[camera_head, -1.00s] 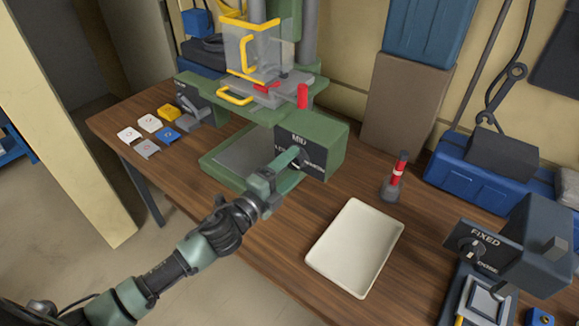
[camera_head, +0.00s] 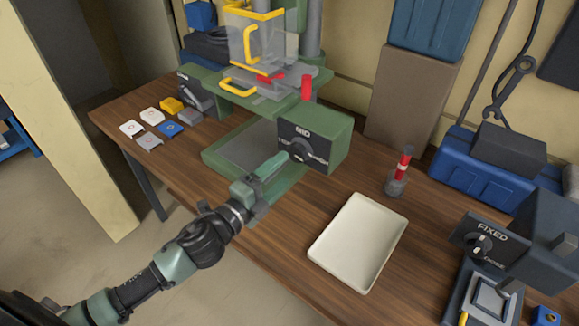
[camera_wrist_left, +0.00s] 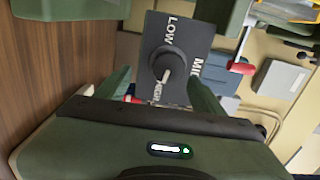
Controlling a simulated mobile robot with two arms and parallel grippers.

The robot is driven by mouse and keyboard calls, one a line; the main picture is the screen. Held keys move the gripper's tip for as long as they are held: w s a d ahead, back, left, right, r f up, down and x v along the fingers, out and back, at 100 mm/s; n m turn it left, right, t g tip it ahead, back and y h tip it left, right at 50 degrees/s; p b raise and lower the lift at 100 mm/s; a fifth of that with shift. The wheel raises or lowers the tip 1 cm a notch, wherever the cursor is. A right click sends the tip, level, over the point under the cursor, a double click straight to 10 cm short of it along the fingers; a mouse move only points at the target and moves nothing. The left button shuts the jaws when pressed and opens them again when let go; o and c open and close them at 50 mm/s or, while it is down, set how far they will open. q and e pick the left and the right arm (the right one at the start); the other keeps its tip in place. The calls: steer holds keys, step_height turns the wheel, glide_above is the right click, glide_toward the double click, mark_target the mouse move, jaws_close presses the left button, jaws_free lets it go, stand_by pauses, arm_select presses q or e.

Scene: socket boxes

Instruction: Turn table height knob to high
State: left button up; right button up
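The height knob (camera_head: 301,150) is a dark round dial on a black plate on the front of the green press, under the word MID. In the left wrist view the knob (camera_wrist_left: 168,64) has a pale grip bar that points down toward a partly hidden label on the side away from LOW. MID is printed to its right. My left gripper (camera_head: 274,168) is just in front of the knob, apart from it. In the wrist view its two green fingers (camera_wrist_left: 159,82) are spread with empty space between them. My right gripper is not in view.
A cream tray (camera_head: 358,243) lies on the wooden table, right of my arm. A red-topped grey stand (camera_head: 398,180) is behind it. A FIXED control box (camera_head: 487,245) is at the right. Several small tiles (camera_head: 150,141) lie at the left.

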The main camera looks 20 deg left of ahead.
arm_select(q)
steer(key=shift+v, duration=1.2)
